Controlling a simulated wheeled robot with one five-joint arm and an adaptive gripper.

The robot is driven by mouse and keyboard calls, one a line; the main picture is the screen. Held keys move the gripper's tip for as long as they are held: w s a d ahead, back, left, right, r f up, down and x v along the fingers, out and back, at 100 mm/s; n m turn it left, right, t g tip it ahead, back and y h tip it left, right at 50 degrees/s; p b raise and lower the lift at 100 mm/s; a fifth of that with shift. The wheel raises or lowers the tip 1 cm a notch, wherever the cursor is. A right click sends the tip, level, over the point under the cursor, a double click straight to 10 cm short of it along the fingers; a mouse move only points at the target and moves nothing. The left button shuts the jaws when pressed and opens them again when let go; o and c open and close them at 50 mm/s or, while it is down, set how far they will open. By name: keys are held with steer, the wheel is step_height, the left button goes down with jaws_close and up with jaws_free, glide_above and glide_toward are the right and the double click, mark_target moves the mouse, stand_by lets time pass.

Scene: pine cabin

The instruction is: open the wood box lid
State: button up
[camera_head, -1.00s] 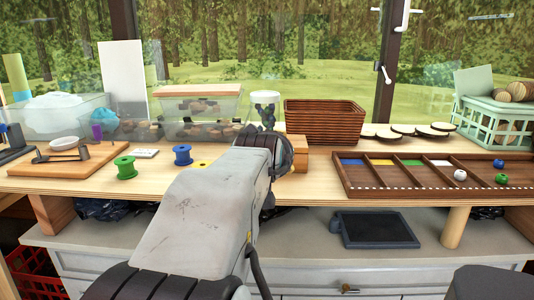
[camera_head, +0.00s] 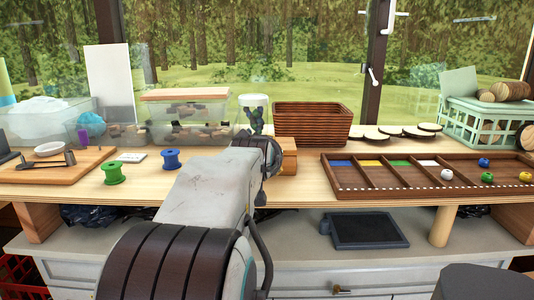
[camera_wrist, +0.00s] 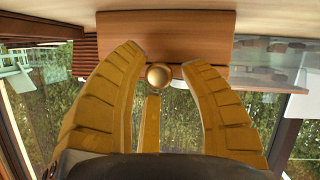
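The wood box (camera_head: 288,158) is light brown and stands on the bench, mostly hidden behind my arm in the head view. In the wrist view, which is upside down, its plain wooden side (camera_wrist: 165,35) fills the top middle. A round brass-coloured knob (camera_wrist: 158,76) shows at the box's edge. In the head view the fingers are hidden behind the wrist.
A dark slatted basket (camera_head: 312,122) stands just behind and right of the box. A clear bin with a wooden lid (camera_head: 185,95) is to its left. A compartment tray (camera_head: 400,187) lies to the right. Blue (camera_head: 171,159) and green (camera_head: 114,172) spools stand on the left.

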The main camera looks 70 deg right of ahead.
jaws_close()
steer(key=shift+r, duration=0.2)
